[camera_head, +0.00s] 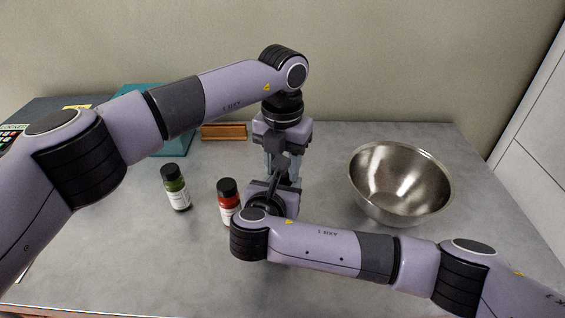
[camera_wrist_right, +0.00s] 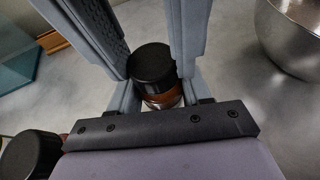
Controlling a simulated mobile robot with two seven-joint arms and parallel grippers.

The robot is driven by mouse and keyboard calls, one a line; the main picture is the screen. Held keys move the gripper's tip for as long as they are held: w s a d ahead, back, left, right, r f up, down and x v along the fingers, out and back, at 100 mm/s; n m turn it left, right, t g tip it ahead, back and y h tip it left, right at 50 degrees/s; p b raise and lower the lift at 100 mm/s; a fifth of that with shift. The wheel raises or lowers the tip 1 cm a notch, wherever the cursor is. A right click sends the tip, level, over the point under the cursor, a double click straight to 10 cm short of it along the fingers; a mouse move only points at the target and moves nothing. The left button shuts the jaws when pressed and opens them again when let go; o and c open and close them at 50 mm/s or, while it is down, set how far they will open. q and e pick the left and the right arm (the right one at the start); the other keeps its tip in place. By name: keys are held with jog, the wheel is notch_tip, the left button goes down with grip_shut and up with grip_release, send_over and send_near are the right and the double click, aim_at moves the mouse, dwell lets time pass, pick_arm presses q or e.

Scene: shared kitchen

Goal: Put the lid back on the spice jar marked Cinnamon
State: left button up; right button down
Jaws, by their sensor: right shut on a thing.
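In the right wrist view a small jar with brown contents (camera_wrist_right: 164,98) stands upright between the fingers of my right gripper (camera_wrist_right: 158,97), which is shut on it. A black lid (camera_wrist_right: 152,62) sits at the jar's mouth; I cannot tell whether it is fully seated. The fingers of my left gripper (camera_wrist_right: 153,45) come down from above on both sides of the lid, very close to it; whether they grip it is unclear. In the head view my left gripper (camera_head: 280,172) points down over my right gripper (camera_head: 268,202), and the arms hide the jar. No Cinnamon label is readable.
A jar with green contents (camera_head: 178,192) and one with red contents (camera_head: 227,207), both black-capped, stand left of the grippers. A steel bowl (camera_head: 400,190) is at right. A wooden block (camera_head: 224,132) and a teal object (camera_head: 170,148) are behind. The grey counter (camera_head: 335,148) is clear back right.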

pick_arm(q)
jog(key=shift+m, duration=0.8)
jog(key=o, duration=1.2)
jog(key=shift+o, duration=0.2)
jog(key=shift+r, duration=0.1)
jog(key=shift+r, duration=3.95)
pick_arm(e)
jog(key=shift+c, duration=2.1)
grip_release()
jog(key=shift+s, duration=0.1)
pick_arm(q)
jog(key=shift+f, duration=0.25)
pick_arm(e)
jog(key=v, duration=0.7)
